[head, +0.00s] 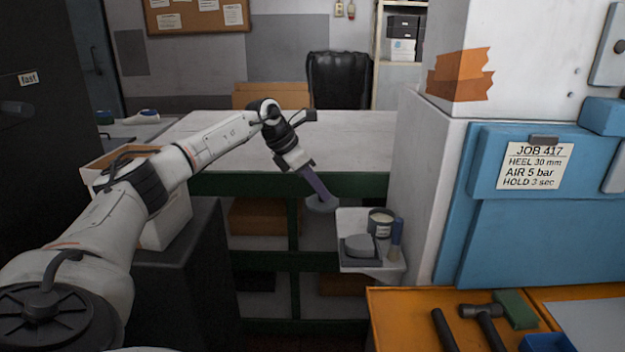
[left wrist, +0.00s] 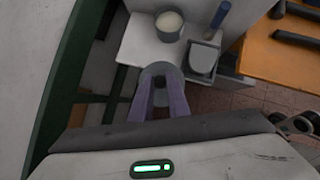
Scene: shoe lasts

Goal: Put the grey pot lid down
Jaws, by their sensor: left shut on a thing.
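My left gripper (head: 318,196) is shut on the grey pot lid (head: 321,204), a small round disc held in the air just left of the small white shelf (head: 392,273). In the left wrist view the lid (left wrist: 160,70) shows between and beyond the purple-grey fingers (left wrist: 160,92), which partly cover it. A grey pot (head: 380,228) with pale contents stands uncovered at the back of the shelf. The pot also shows in the left wrist view (left wrist: 169,33), beyond the lid. My right gripper is in neither view.
On the shelf, a grey block-like thing (head: 360,246) lies in front of the pot, and a blue-handled tool (head: 396,238) stands at right. A white pillar (head: 418,190) and blue machine (head: 540,220) rise to the right. An orange bench (head: 400,320) holds hammers.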

